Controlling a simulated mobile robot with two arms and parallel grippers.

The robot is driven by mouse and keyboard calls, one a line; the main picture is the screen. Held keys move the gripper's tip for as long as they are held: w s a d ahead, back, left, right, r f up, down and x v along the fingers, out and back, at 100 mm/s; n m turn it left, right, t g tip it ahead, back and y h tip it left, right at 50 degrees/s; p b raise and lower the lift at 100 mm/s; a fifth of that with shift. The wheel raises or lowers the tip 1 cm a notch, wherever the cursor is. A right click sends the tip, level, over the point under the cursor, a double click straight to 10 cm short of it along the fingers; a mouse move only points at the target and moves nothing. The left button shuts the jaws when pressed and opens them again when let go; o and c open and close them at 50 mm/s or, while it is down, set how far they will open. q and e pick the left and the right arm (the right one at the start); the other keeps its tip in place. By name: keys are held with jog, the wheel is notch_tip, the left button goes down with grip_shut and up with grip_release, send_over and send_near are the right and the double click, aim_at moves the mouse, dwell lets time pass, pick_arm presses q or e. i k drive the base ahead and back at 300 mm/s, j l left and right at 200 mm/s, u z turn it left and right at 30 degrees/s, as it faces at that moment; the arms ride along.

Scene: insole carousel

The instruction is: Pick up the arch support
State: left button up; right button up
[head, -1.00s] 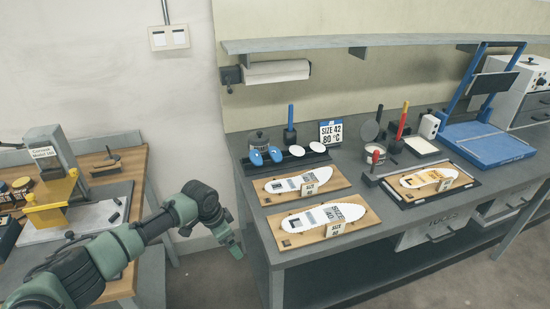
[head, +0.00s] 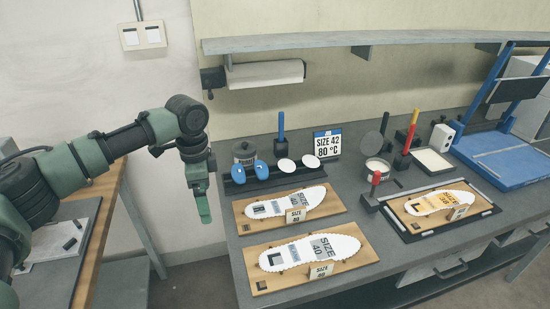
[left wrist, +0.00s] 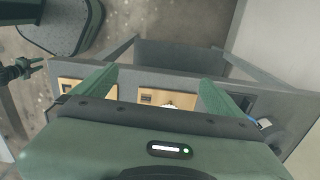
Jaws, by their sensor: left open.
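Two blue oval pads (head: 251,172) and two white oval pads (head: 299,163), which look like the arch supports, stand in a dark rack (head: 275,181) at the back left of the bench. My left gripper (head: 203,206) hangs fingers down, left of the bench and the rack, apart from the pads. In the left wrist view its green fingers (left wrist: 153,90) are spread with nothing between them. A small blue and white patch beside the right finger there is too small to identify. My right gripper (left wrist: 35,66) shows small at the left edge of that view.
Two wooden boards with white size 40 insoles (head: 290,203) (head: 309,250) lie in front of the rack. A "SIZE 42 80 °C" sign (head: 327,143) stands behind. A framed insole board (head: 440,208) and blue press (head: 505,160) are right. A shelf (head: 370,42) hangs above.

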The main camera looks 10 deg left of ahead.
aim_at(260, 168)
jog(key=i+l, duration=0.25)
jog(key=i, duration=0.2)
jog(key=i+l, duration=0.25)
jog(key=i, duration=0.15)
